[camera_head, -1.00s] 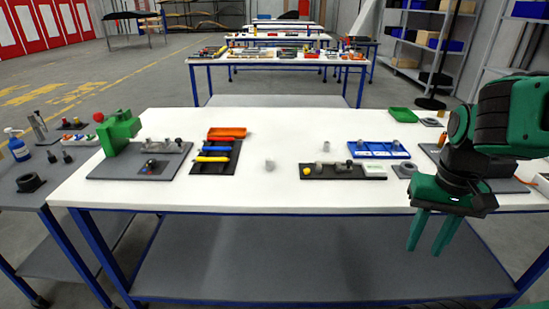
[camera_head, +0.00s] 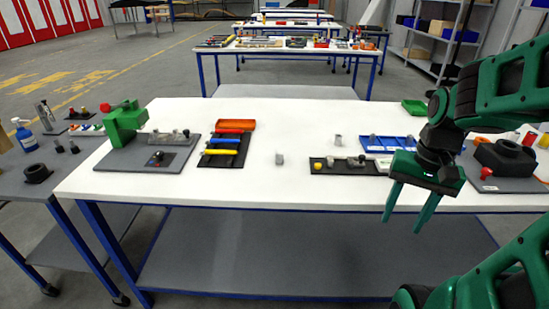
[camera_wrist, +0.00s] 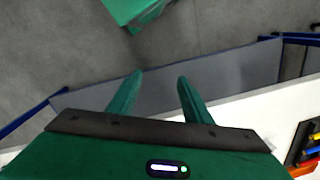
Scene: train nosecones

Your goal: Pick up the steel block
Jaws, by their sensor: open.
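A small grey block (camera_head: 280,158), which looks like the steel block, stands alone on the white tabletop (camera_head: 262,192) near the middle of the head view. My gripper (camera_head: 402,225) is to its right and nearer, at the front edge of the table, with its fingers pointing down. The fingers are apart with nothing between them. In the wrist view my gripper (camera_wrist: 160,76) also shows open and empty, over the lower grey shelf and floor. The block does not show in the wrist view.
Left of the block is a dark tray (camera_head: 222,160) with coloured-handled tools; further left is a green press (camera_head: 125,122). Right are a small grey piece (camera_head: 338,140), a dark holder (camera_head: 325,168) and a blue tray (camera_head: 372,141). The tabletop around the block is clear.

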